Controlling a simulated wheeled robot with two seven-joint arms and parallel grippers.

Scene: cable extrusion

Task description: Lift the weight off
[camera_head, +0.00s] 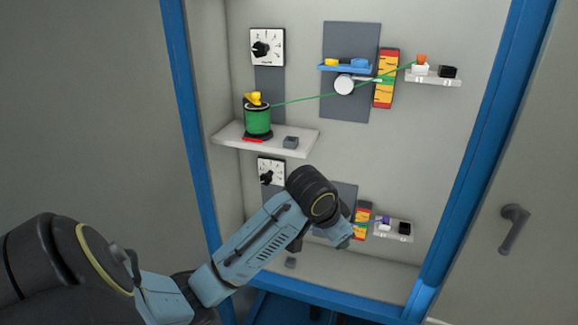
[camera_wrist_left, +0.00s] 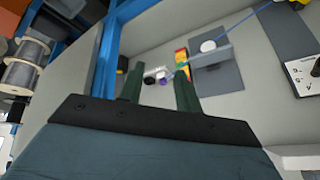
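My left gripper (camera_head: 343,233) is in front of the lower station in the head view. In the left wrist view its two dark fingers (camera_wrist_left: 160,70) are apart with nothing visibly held between them. Beyond them are a purple piece (camera_wrist_left: 165,80) and a blue-purple cable (camera_wrist_left: 235,28). The white round knob (camera_wrist_left: 208,46) and the red-yellow-green scale (camera_wrist_left: 182,62) are there too. I cannot tell which piece is the weight; my arm hides much of the lower station. Upstairs, yellow and blue pieces (camera_head: 345,62) sit on a blue tray (camera_head: 345,69). My right gripper is not in view.
A green spool (camera_head: 257,121) with a yellow top stands on the left shelf (camera_head: 228,132). A green cable (camera_head: 330,93) runs right to an orange piece (camera_head: 422,58). The blue cabinet frame (camera_head: 486,120) edges the workspace. A door handle (camera_head: 515,226) is at right.

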